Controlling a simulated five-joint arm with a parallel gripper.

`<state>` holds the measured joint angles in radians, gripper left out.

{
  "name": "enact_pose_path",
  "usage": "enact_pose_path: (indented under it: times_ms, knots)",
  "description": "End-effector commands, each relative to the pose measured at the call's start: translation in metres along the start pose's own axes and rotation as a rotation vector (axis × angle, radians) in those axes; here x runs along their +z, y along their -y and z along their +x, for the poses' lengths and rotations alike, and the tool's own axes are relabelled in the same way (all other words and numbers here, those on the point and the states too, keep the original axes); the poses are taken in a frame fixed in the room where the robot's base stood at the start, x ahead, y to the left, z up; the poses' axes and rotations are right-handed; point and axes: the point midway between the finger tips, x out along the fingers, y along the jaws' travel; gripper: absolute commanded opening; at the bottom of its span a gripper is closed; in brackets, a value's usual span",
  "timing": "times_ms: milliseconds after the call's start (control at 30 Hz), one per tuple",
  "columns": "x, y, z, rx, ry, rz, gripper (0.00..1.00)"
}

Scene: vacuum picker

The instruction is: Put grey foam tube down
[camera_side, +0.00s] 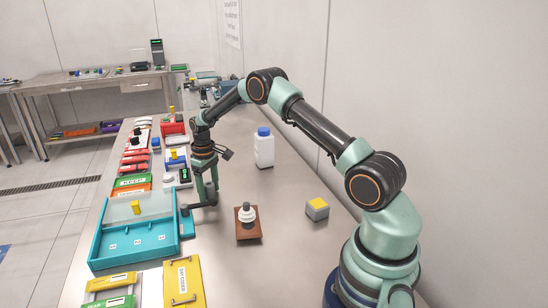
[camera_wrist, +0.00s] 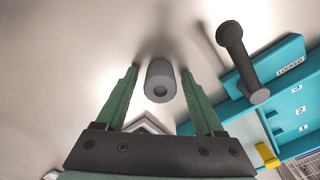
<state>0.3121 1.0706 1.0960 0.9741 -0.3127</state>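The grey foam tube (camera_wrist: 160,82) is a short cylinder with a hole in its near end. In the wrist view it sits between the two green fingers of my gripper (camera_wrist: 160,69), with a visible gap on each side. The fingers are apart and do not appear to touch it. In the side view my gripper (camera_side: 209,196) is low over the bench, just right of the teal tray. The tube is not clearly distinguishable there. I cannot tell whether its lower end touches the bench.
The teal tray (camera_side: 107,247) has numbered places and a block marked LOCKED (camera_wrist: 290,66) with a dark handle (camera_wrist: 242,60). A brown plate (camera_side: 249,238) with a white stacked piece, a grey-yellow cube (camera_side: 317,209) and a white bottle (camera_side: 264,152) stand right. Bench between them is clear.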

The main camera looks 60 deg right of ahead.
Motion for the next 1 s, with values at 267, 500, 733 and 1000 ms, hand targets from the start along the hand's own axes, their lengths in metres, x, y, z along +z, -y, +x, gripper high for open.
enact_pose_path:
  times_ms: [267, 500, 733, 1000]
  knots:
    - [0.000, 0.000, -0.004, 0.000, -0.001, 0.000, 0.70]
    - [-0.001, 0.000, -0.041, 0.002, -0.005, 0.000, 0.70]
    - [-0.001, 0.000, -0.088, 0.001, -0.004, 0.000, 0.70]
    - [-0.001, 0.000, -0.120, 0.001, -0.002, 0.000, 0.70]
